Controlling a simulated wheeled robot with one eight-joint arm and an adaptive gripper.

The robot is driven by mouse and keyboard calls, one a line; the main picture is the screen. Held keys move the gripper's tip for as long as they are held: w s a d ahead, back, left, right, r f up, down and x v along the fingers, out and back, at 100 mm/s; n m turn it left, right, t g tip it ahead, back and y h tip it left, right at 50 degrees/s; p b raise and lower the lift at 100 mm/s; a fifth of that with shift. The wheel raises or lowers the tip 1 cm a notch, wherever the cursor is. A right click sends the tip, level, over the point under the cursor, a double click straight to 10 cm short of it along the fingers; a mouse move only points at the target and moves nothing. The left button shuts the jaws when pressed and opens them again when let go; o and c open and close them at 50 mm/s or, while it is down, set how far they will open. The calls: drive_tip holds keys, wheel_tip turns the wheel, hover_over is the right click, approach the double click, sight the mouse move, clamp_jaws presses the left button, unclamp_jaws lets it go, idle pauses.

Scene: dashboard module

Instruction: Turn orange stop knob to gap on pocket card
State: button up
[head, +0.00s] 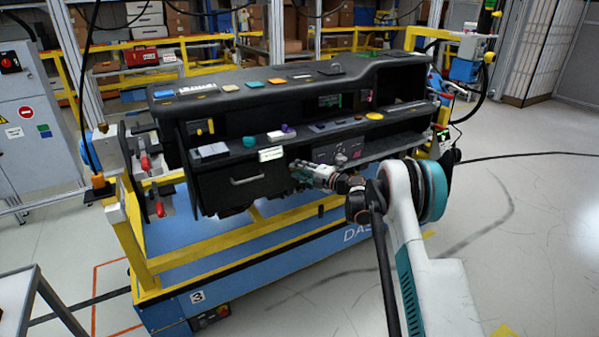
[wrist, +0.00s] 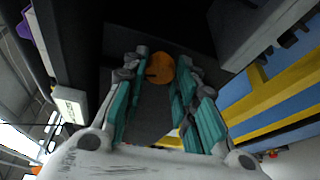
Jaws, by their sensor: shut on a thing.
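The orange stop knob (wrist: 160,66) is round and sits between my fingertips in the wrist view, with a small dark mark at its left side. My gripper (wrist: 161,76) is shut on it. In the head view my gripper (head: 298,168) reaches the dashboard front, just right of the drawer handle, and hides the knob. A white card (head: 271,154) with small print hangs at the shelf edge above and left of my gripper. It also shows in the wrist view (wrist: 70,106). I cannot tell whether it is the pocket card, and no gap is readable.
The black dashboard (head: 222,110) rests on a yellow and blue stand (head: 250,262). A drawer handle (head: 247,180) is left of my gripper and a control panel (head: 338,152) is to its right. Small coloured pieces lie on the shelf above. The floor to the right is open.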

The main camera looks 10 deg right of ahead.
idle(0.3)
drive_tip(key=o, duration=1)
drive_tip(key=shift+o, duration=0.2)
drive_tip(key=shift+d, duration=0.1)
drive_tip(key=v, duration=1.2)
